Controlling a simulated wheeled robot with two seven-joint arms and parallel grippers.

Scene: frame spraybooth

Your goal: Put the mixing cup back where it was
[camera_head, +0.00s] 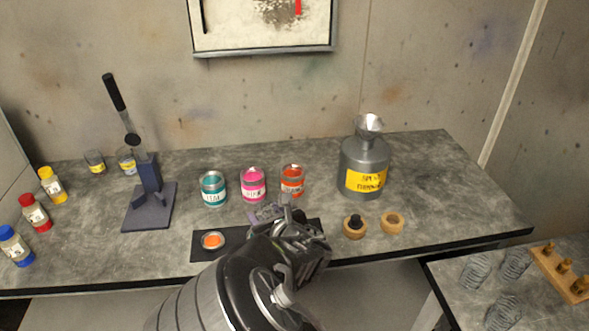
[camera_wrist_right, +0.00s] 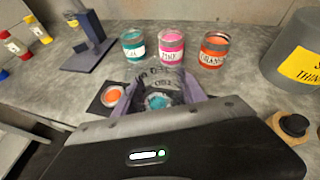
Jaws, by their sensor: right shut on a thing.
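My right gripper (camera_head: 287,222) is over the right part of a black mat (camera_head: 204,256) near the table's front edge. In the right wrist view its fingers (camera_wrist_right: 160,97) are shut on a clear mixing cup (camera_wrist_right: 158,82) with dark markings and teal paint inside. In the head view the gripper mostly hides this cup. I cannot tell whether its base touches the mat. A small round container of orange paint (camera_head: 212,241) sits on the mat, left of the gripper; it also shows in the right wrist view (camera_wrist_right: 112,97). My left gripper is not in view.
Teal (camera_head: 214,189), pink (camera_head: 253,185) and orange (camera_head: 292,181) paint cans stand behind the mat. A lever press (camera_head: 148,195) stands left, with clear cups (camera_head: 95,162) behind it. Bottles line the left edge.

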